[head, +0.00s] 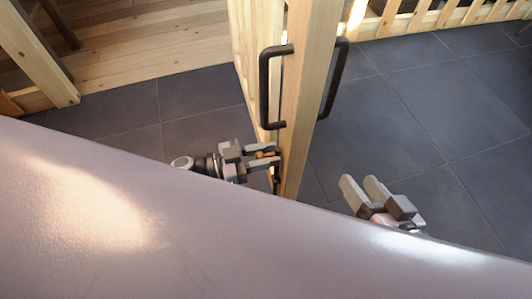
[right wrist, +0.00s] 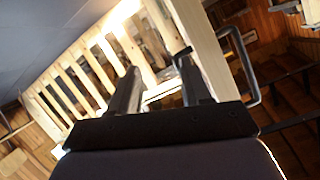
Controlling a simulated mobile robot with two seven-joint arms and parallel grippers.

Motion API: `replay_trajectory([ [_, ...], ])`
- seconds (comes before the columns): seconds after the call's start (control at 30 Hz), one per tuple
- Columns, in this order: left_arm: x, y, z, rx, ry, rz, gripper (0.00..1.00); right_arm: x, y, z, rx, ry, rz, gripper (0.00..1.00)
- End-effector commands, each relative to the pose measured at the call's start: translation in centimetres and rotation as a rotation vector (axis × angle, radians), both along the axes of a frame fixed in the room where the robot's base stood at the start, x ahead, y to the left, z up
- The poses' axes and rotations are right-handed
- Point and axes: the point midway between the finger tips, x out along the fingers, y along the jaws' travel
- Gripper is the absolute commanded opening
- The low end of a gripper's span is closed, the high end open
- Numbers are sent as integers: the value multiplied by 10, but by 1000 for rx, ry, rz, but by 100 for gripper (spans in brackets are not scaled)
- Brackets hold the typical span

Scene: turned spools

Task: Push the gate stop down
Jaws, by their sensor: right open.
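The wooden gate (head: 306,95) is seen nearly edge-on in the head view, with a black handle (head: 264,90) on its left face and another (head: 337,78) on its right. My left gripper (head: 268,155) is at the gate's lower left side, with a small brown piece (head: 265,154) between its fingers. Whether it grips that piece is unclear. A small dark part (head: 276,174) shows low on the gate; I cannot tell if it is the gate stop. My right gripper (head: 362,188) is open and empty, right of the gate; its fingers (right wrist: 160,85) also show in the right wrist view.
Wooden slatted fencing (head: 440,17) stands at the back right. A wooden post (head: 38,50) stands at the upper left, beside plank flooring (head: 150,45). Dark tiles (head: 430,110) right of the gate are clear. My own pale body hides the lower part of the head view.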

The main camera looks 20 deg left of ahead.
Motion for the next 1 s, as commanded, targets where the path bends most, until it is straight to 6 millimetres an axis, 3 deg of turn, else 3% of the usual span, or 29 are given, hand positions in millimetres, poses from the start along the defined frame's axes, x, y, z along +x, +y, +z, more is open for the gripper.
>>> replay_trajectory([
  [0.17,-1,0,-4,0,1,-2,0,0,0,-2,-2,-2,-1,48],
  [0.4,-1,0,-35,3,4,-2,0,-3,-12,-7,-57,-65,-20,48],
  [0.7,-1,1,-38,7,6,1,0,-2,-13,-3,-65,-79,-24,48],
  [0.73,-1,1,-39,7,6,2,34,-2,-13,-3,-66,-78,-24,48],
  [0.8,-1,1,-39,7,6,2,54,-2,-13,-3,-66,-78,-24,48],
  [1.0,-1,1,-37,4,3,1,54,-2,-12,-4,-65,-77,-23,48],
])
